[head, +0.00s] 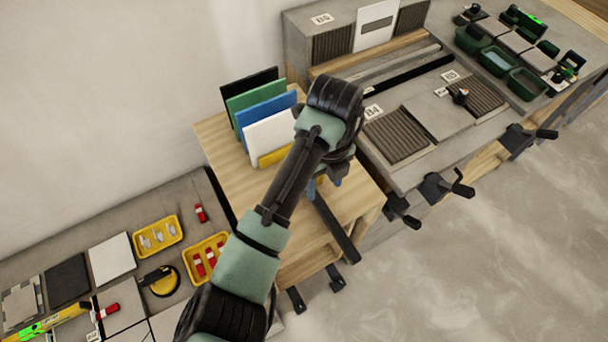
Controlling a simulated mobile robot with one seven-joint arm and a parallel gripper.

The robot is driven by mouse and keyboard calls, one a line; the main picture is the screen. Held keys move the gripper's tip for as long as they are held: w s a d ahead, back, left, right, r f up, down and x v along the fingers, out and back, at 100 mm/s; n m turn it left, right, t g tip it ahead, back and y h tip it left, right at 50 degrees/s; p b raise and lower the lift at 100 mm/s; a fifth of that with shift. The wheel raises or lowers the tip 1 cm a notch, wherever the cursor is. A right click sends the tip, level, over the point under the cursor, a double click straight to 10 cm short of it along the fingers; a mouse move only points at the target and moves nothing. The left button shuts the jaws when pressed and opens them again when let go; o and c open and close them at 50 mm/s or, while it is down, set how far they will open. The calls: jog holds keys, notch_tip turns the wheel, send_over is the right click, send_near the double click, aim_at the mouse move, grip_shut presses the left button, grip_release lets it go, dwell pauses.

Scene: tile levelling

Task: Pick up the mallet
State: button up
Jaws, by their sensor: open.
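My gripper (324,183) is over the wooden table, at the end of my bent arm. Only small blue-grey parts of it show below the wrist. It is open. A long dark bar (337,230) runs from under the gripper towards the table's front edge. It may be the mallet's handle, but I cannot tell. No mallet head shows. My arm and wrist hide part of the tabletop there.
Coloured panels (265,107) stand upright at the back of the wooden table (218,139). A grey bench (441,117) with dark clamps is on the right. Yellow trays (158,236) and tiles lie at the lower left. Open floor (480,260) is at the lower right.

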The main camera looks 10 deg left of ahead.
aim_at(322, 205)
notch_tip(322, 205, down, 3)
jog(key=shift+f, duration=0.2)
jog(key=shift+s+f+p, duration=0.15)
jog(key=shift+f+p, duration=0.15)
jog(key=shift+f, duration=1.05)
jog(key=shift+s+f+p, duration=0.1)
jog(key=shift+f+p, duration=0.2)
jog(key=shift+f, duration=1.05)
grip_shut()
jog(key=shift+r, duration=0.1)
